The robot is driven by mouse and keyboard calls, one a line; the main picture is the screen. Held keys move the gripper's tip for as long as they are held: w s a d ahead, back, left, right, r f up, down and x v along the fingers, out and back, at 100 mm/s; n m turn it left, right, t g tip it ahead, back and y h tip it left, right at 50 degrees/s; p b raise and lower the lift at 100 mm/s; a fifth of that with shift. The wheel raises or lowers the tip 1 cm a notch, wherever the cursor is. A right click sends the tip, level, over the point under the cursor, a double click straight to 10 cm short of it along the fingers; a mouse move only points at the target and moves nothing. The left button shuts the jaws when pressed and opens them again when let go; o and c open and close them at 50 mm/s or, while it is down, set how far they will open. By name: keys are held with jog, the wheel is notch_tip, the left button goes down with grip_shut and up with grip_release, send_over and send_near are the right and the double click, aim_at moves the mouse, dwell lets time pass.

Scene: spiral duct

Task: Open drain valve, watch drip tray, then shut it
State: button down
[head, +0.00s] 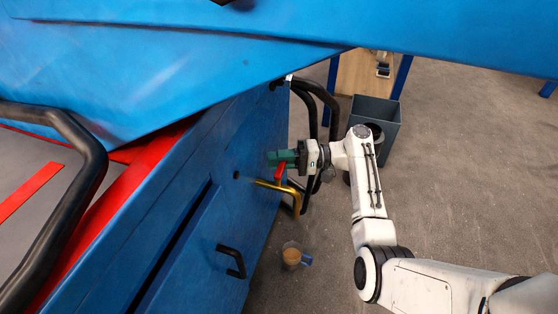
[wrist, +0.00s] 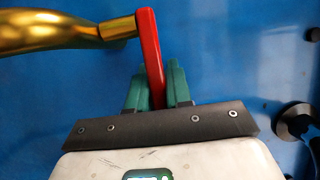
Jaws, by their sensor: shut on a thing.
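The drain valve is a brass pipe (head: 283,188) coming out of the blue panel, with its end bent downward. It also shows as a shiny brass bend in the wrist view (wrist: 50,32). Its red lever (head: 280,172) is between the green fingers of my gripper (head: 282,162). In the wrist view the red lever (wrist: 151,45) stands nearly upright, and the fingers are shut on its lower part. A small clear container with brown contents (head: 291,256) is on the floor below the pipe's outlet. I cannot tell whether liquid is flowing.
A blue piece (head: 306,260) touches the container's right side. A grey bin (head: 377,117) stands behind my arm, and black hoses (head: 314,105) hang beside the panel. A black handle (head: 231,261) juts from the panel. The large blue body overhangs above; open floor lies to the right.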

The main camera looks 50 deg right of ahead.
dwell(0.3)
jog(key=c, duration=1.1)
grip_release()
jog(key=p+v, duration=0.2)
jog(key=v, duration=0.8)
jog(key=shift+s+d, duration=0.25)
jog(key=shift+d, duration=0.05)
